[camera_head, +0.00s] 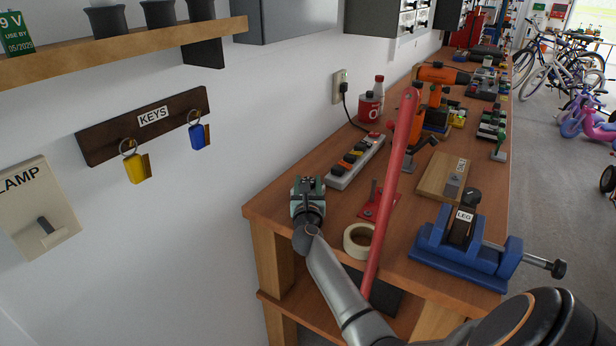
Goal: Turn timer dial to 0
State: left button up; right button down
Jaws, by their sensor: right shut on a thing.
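A small pale-green and dark device (300,186), which looks like the timer, is at the left front corner of the workbench. My right gripper (308,208) is at its near side, shut on what appears to be its dial. The gripper and wrist cover the dial's face, so its setting cannot be read. My right arm comes in from the lower right and crosses in front of the bench. My left gripper is not in view.
On the wooden workbench (282,208), a power strip (355,163), a tape roll (350,244), a red stand (386,203) and a blue vise (450,252) are close by. A long red bar (390,180) rises past the bench. The wall with key hooks (150,117) is at left.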

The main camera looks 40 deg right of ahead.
jog(key=shift+n+t+y, duration=0.3)
jog(key=shift+c, duration=1.4)
grip_release()
jog(key=p+v, duration=0.1)
jog(key=v, duration=1.1)
jog(key=shift+s+a, duration=0.15)
jog(key=shift+s, duration=0.05)
